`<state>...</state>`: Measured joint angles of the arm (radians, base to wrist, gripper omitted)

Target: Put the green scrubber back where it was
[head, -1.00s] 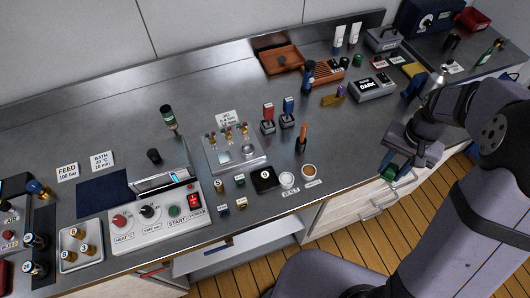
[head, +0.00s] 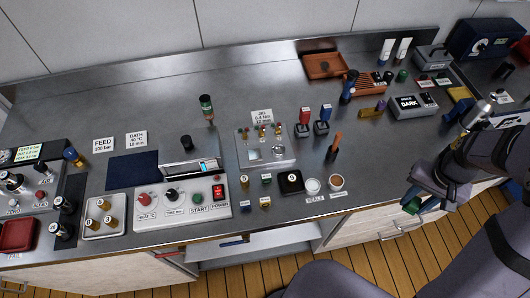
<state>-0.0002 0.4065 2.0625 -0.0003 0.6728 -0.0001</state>
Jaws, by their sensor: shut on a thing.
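My gripper (head: 421,204) hangs in front of the bench's front edge at the right, over the drawer fronts. It is shut on a small green thing, which looks like the green scrubber (head: 411,205). Only part of the scrubber shows between the blue fingers, and the rest is hidden by the gripper. I cannot make out a clear empty spot for it on the bench.
The steel bench (head: 190,95) is crowded.

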